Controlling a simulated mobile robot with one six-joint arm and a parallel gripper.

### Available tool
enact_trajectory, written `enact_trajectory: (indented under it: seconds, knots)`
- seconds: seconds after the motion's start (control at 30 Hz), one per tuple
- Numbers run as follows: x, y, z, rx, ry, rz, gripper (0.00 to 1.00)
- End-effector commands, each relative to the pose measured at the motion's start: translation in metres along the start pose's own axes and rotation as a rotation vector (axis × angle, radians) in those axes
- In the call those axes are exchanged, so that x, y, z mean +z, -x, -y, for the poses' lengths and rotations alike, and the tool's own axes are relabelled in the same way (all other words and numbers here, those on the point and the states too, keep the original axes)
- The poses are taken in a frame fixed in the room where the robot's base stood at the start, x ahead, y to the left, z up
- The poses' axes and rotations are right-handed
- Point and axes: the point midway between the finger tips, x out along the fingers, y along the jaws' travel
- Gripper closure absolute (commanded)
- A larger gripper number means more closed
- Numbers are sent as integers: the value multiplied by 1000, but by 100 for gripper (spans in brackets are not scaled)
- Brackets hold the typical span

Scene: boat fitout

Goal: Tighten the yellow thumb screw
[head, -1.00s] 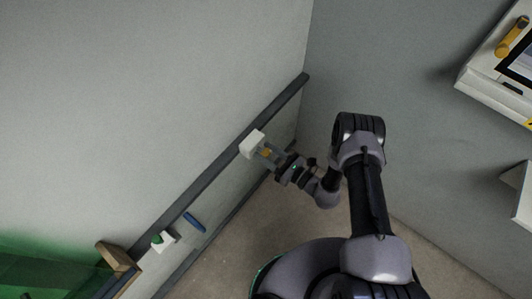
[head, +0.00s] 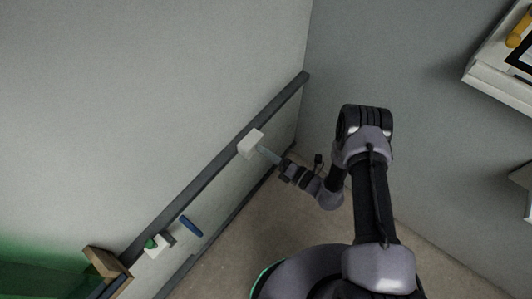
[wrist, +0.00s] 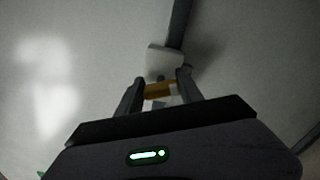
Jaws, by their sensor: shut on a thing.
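The yellow thumb screw (wrist: 159,90) shows in the wrist view between the two fingers of my gripper (wrist: 160,88), which is shut on it. The screw sits at the near face of a white block (wrist: 164,58) mounted by the dark wall rail. There the screw is hidden by the gripper.
The dark rail (head: 205,180) runs diagonally along the grey wall. Lower left on the wall are a blue handle (head: 191,226), a white block with a green knob (head: 156,244) and a wooden piece (head: 104,265). A white panel (head: 500,70) is at the upper right.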

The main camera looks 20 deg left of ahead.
Motion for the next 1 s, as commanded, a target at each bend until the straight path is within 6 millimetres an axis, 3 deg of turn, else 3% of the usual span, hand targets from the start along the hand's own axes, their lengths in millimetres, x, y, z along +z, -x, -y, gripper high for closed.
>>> enact_trajectory:
  seconds: [1.0]
  knots:
    - [-4, 0, 5, -2, -963, -1, 97]
